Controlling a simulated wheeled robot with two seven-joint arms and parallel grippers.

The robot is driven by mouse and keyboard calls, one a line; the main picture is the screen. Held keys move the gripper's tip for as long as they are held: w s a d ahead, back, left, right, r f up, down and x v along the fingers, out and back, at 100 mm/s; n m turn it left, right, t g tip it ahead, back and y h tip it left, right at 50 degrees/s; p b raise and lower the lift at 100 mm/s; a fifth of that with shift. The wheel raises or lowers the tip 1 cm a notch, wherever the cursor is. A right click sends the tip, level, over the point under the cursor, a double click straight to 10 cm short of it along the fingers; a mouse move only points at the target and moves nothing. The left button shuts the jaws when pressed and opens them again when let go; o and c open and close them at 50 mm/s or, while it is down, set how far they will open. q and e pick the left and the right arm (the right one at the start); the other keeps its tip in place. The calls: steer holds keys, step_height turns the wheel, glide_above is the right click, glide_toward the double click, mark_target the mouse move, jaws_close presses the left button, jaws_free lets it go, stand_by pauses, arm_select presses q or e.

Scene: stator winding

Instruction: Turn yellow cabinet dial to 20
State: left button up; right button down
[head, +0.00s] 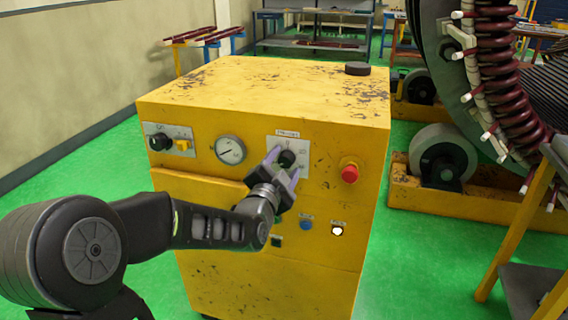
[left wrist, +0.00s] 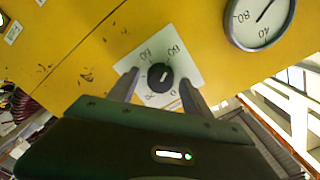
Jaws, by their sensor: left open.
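The yellow cabinet (head: 250,235) stands in the middle of the head view, with a worn, scratched front. Its black dial (head: 287,158) sits on a white scale plate (head: 300,146) at the upper front. In the left wrist view the dial (left wrist: 160,77) is round with a short pale pointer mark. The plate numbers appear tilted or upside down, and I cannot read the setting surely. My left gripper (head: 282,167) is open at the dial. In the left wrist view its fingers (left wrist: 159,82) stand on either side of the dial, with gaps showing. My right gripper is not in view.
A round gauge (head: 230,150) and a black knob with a yellow switch (head: 161,142) are left of the dial. A red button (head: 350,172) is right of it. A blue button (head: 306,222) and a lit white button (head: 337,229) are below. A large stator (head: 490,70) stands right.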

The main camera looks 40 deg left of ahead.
arm_select(q)
steer(key=shift+w, duration=0.2)
jaws_close()
stand_by(0.6)
